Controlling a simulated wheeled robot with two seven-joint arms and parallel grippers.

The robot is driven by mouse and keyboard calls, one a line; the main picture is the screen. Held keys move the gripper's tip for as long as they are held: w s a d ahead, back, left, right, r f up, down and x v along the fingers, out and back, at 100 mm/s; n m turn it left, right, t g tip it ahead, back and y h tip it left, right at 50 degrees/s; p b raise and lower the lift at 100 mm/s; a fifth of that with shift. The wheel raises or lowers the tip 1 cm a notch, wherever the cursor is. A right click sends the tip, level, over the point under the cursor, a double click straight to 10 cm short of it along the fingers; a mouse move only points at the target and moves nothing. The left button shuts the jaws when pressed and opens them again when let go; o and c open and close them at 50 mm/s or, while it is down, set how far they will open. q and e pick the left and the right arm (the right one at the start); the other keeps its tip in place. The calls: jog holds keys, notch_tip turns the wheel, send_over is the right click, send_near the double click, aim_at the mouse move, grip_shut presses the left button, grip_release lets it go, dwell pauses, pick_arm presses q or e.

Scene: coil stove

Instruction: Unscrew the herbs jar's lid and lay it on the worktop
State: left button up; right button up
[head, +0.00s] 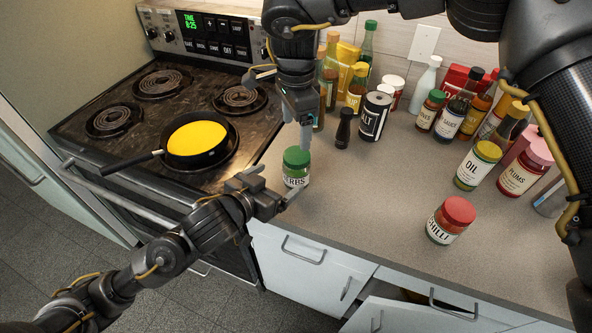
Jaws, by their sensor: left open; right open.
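The herbs jar (295,179) stands upright on the worktop (350,205) near its left front edge, beside the stove. Its green lid (296,157) is on it. My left gripper (271,183) is open at the jar's front left, low beside the body; one finger reaches across near the jar's base. I cannot tell whether it touches the glass. My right gripper (304,138) is open and points down just above the lid. Only one of its fingers shows clearly, and it appears apart from the lid.
A frying pan (205,153) with yellow contents sits on the stove (65,128) at left. The salt tin (374,117) and several bottles stand behind the jar. The chilli jar (440,230), oil jar (470,172) and plums jar (517,178) stand at right. Worktop between is bare.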

aim_at(297, 166)
pick_arm(q)
jog(key=x, duration=0.9)
jog(key=shift+w+d, duration=0.15)
jog(key=shift+w, duration=0.05)
pick_arm(e)
jog(key=shift+d, duration=0.1)
